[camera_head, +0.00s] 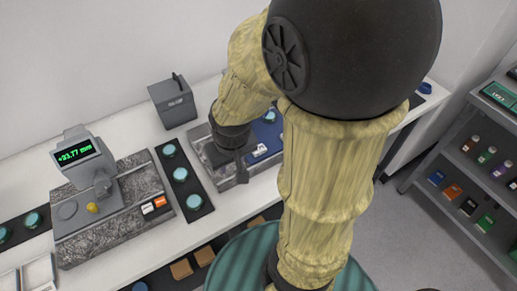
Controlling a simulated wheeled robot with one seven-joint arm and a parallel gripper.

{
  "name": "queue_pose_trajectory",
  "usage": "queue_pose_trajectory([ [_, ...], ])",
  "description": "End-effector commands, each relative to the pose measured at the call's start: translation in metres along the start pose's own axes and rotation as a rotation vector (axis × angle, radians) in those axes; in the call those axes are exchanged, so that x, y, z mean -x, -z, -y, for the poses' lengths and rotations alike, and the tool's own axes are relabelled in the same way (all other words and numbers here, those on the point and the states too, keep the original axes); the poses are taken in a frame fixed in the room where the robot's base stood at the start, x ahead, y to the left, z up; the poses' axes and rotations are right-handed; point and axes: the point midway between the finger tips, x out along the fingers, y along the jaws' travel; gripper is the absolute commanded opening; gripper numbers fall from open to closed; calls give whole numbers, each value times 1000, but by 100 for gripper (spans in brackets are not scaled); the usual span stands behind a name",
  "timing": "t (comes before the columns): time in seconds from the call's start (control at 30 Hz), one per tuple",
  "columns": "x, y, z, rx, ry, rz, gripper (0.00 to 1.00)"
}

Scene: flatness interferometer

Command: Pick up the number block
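My gripper (241,174) reaches down over the grey metal tray (228,183) in the middle of the bench. Only one dark finger shows clearly, so its opening is hidden. A small white block (261,150) with dark marks lies just right of the gripper, apart from it in the picture. Another small white block (147,208) with dark marks and an orange block (160,202) sit side by side on the granite base at left. The marks are too small to read, so I cannot tell which is the number block.
A gauge with a green display (77,153) stands on the granite base (105,235). A dark strip (184,185) holds teal discs. A grey box (173,102) stands behind. A teal striped round surface (235,262) is at the bench front. Shelves (452,168) stand at right.

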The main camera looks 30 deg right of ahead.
Motion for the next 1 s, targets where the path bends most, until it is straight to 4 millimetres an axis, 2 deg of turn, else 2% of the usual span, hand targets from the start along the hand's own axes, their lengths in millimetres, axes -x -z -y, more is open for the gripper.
queue_pose_trajectory([
  [0.17,-16,0,15,227,-27,153,31],
  [0.37,-40,1,28,651,-142,442,31],
  [0.57,-55,18,39,1068,-354,731,31],
  [0.7,-58,40,54,1311,-552,912,31],
  [0.83,-58,56,69,1443,-708,1023,31],
  [1.0,-56,64,77,1493,-781,1068,31],
])
